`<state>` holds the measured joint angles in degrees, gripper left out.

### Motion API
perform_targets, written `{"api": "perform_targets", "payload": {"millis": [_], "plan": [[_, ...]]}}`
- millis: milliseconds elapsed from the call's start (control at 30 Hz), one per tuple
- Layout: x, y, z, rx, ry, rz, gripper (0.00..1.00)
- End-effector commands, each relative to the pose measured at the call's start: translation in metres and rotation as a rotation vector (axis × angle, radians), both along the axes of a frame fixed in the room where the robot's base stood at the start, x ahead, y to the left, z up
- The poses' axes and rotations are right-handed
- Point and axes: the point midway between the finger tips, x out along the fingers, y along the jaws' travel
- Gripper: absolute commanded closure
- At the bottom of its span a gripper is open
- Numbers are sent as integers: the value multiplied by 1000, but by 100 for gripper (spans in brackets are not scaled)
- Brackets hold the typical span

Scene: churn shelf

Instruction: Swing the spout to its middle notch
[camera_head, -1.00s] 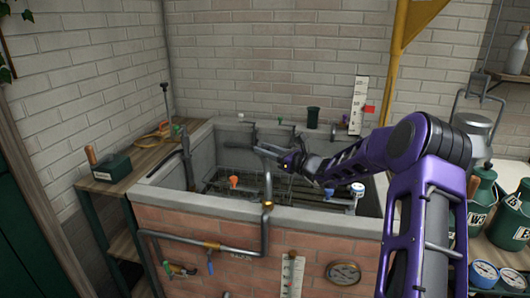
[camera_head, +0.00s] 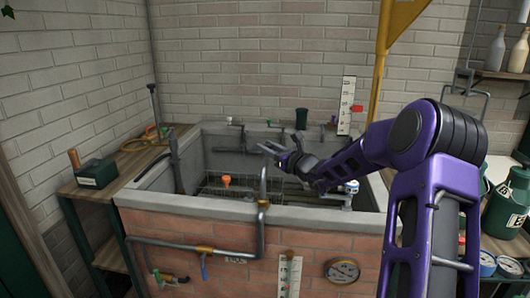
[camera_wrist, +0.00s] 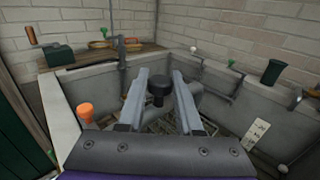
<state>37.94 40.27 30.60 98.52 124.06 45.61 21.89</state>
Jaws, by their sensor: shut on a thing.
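The spout looks to be the grey bent pipe (camera_head: 263,184) rising from the front rim of the brick-fronted basin. Its upper part is partly hidden by my gripper (camera_head: 266,148), which is over the basin. In the wrist view, my gripper (camera_wrist: 159,84) has its two grey fingers on either side of a black round knob (camera_wrist: 157,92), shut on it. A grey tube (camera_wrist: 186,104) shows just behind the knob. The notches cannot be made out.
The basin (camera_head: 165,203) has stone walls and a wire rack inside. An orange knob (camera_head: 226,181) stands left of the pipe. A dark green cup (camera_head: 301,119) and a white scale (camera_head: 347,104) are at the back. A wooden side shelf (camera_head: 115,184) is at left.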

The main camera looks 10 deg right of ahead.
Motion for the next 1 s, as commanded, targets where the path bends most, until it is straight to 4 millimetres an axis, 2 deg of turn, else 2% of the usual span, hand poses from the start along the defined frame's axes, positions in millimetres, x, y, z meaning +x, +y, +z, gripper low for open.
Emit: {"api": "perform_targets", "payload": {"millis": [533,567,700,1000], "plan": [[0,-2,1,0,-1,-22,100],[0,-2,1,0,-1,-22,62],[0,-2,1,0,-1,-21,37],[-1,-2,1,0,0,-21,37]]}}
